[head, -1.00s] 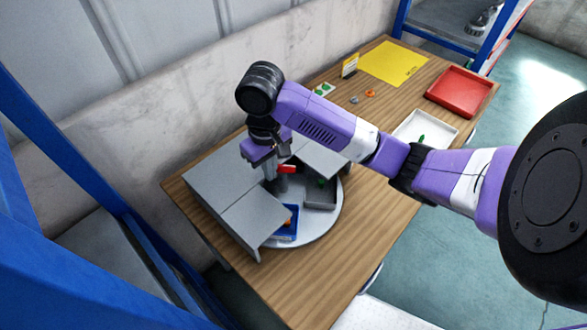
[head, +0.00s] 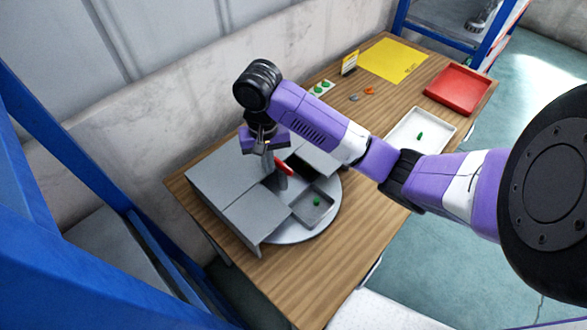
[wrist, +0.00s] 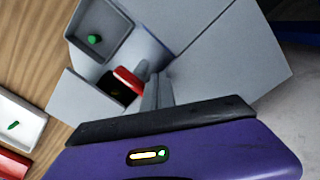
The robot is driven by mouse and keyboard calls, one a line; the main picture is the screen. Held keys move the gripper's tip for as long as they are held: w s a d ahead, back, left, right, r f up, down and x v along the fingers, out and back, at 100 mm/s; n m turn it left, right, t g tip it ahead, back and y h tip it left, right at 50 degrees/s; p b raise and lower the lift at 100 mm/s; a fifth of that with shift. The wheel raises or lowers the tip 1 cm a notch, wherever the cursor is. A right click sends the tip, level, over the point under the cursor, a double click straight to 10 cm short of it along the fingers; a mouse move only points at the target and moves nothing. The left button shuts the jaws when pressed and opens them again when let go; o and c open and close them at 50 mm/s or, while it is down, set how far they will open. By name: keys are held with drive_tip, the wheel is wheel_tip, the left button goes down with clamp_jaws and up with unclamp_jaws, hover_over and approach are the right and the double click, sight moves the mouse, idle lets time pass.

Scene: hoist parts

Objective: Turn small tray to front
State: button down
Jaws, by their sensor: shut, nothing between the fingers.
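A round grey turntable (head: 291,236) sits on the wooden table, partly under grey covers (head: 246,213). A small grey tray (head: 326,217) with a green part (head: 317,201) in it sits on the turntable, in the open gap at the front; it also shows in the wrist view (wrist: 122,32). A red handle (head: 284,166) rises near the turntable's middle and also shows in the wrist view (wrist: 129,80). My gripper (head: 268,168) is shut and empty, pointing down beside the red handle. I cannot tell whether it touches the handle.
A dark tray (wrist: 108,85) lies partly hidden by a cover. A white tray (head: 436,141) with a green part, a red tray (head: 459,88), a yellow mat (head: 393,61) and small parts occupy the right of the table. The near wooden surface is clear. A wall stands behind.

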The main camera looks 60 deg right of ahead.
drive_tip(key=shift+a, duration=0.25)
drive_tip(key=shift+w+d+r, duration=0.1)
drive_tip(key=shift+w+r, duration=0.05)
drive_tip(key=shift+r, duration=2.85)
